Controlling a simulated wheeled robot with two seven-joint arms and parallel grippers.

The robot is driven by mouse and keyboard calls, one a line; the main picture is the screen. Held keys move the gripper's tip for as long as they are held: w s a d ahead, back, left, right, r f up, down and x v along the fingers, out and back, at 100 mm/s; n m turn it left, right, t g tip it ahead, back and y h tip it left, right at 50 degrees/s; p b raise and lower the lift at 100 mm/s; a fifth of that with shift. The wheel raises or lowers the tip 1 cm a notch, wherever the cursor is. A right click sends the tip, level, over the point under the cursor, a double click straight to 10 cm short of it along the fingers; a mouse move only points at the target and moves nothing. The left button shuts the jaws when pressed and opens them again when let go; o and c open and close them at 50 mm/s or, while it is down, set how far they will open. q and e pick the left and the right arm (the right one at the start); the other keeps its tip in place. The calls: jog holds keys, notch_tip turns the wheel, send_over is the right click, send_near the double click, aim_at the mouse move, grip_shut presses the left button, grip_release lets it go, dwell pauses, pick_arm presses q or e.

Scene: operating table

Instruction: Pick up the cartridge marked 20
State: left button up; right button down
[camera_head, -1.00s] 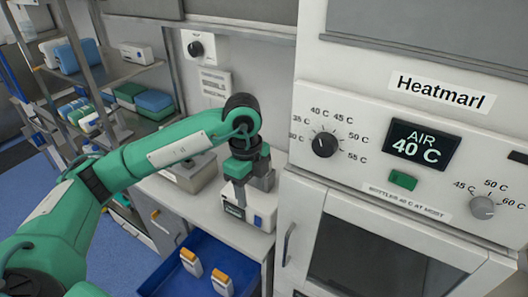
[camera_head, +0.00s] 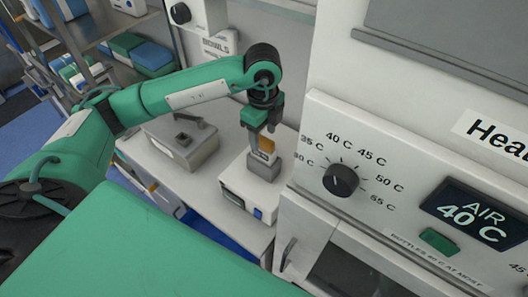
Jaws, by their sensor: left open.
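A grey cartridge (camera_head: 263,167) with an orange upper part stands upright in the top of a small white device (camera_head: 239,187) on the counter. No number on it can be read, so I cannot tell if it is the one marked 20. My left gripper (camera_head: 265,138) is open and points down just above the cartridge, its fingertips close to the cartridge's top. I cannot tell whether they touch it. My right gripper is out of view.
The large white warming cabinet (camera_head: 318,125) with knobs and a display rises close on the right. Shelves with boxes stand at the back left.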

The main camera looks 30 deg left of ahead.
aim_at(264, 139)
pick_arm(q)
jog(key=f+p, duration=0.1)
jog(key=f, duration=0.2)
jog(key=shift+w+p, duration=0.2)
jog(key=shift+p, duration=0.1)
jog(key=shift+f, duration=0.35)
jog(key=shift+c, duration=0.4)
jog(key=c, duration=0.7)
grip_shut()
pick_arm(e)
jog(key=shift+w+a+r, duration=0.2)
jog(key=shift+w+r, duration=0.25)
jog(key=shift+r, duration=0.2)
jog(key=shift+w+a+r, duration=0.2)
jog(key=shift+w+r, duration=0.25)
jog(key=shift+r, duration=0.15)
